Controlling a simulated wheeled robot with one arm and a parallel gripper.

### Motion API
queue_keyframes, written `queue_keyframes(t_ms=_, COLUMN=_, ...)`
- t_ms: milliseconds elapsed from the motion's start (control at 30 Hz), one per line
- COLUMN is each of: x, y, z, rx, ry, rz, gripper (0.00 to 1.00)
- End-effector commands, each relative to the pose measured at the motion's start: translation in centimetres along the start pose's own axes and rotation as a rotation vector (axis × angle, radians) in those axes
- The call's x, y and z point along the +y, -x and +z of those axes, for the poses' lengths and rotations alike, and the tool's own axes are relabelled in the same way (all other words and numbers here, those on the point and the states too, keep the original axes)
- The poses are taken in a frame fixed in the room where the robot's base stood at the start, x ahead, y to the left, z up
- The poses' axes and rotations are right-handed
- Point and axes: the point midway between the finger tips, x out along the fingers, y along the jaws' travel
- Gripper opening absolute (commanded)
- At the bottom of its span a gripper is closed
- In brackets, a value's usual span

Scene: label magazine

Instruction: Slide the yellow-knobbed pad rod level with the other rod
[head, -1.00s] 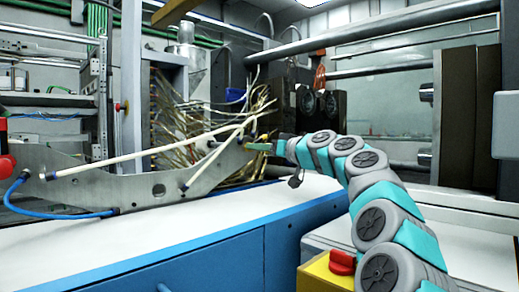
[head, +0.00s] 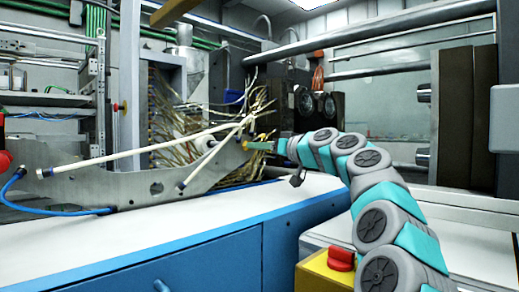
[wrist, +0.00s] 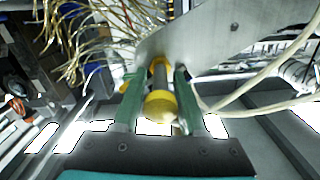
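The yellow knob (wrist: 161,106) sits on the near end of a grey rod (wrist: 159,74) that runs to a metal plate, in the middle of the wrist view. My gripper (wrist: 160,92) has its two green fingers on either side of the knob and rod. Narrow gaps seem to show between fingers and rod, so it looks open around it. In the head view my gripper (head: 264,146) reaches the right end of the plate, where a small yellow spot shows. I cannot pick out the other pad rod for sure.
The metal plate (head: 120,184) carries pale tubes (head: 130,153) in the head view. Loose golden wires (wrist: 85,40) hang close by at the upper left of the wrist view. A white-topped blue cabinet (head: 200,260) stands below, its top clear.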

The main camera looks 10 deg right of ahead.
Motion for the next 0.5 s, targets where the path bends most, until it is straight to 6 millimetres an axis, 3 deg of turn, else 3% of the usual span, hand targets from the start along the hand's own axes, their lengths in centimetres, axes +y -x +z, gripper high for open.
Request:
queue_keyframes(t_ms=33, x=0.00, y=0.00, z=-0.01, rx=0.000, ry=0.000, rz=0.000, gripper=0.48)
queue_keyframes(t_ms=200, x=-0.02, y=-0.01, z=-0.01, rx=0.000, ry=0.000, rz=0.000, gripper=0.67)
queue_keyframes(t_ms=500, x=-0.03, y=0.08, z=-0.02, rx=0.000, ry=0.000, rz=-0.001, gripper=0.67)
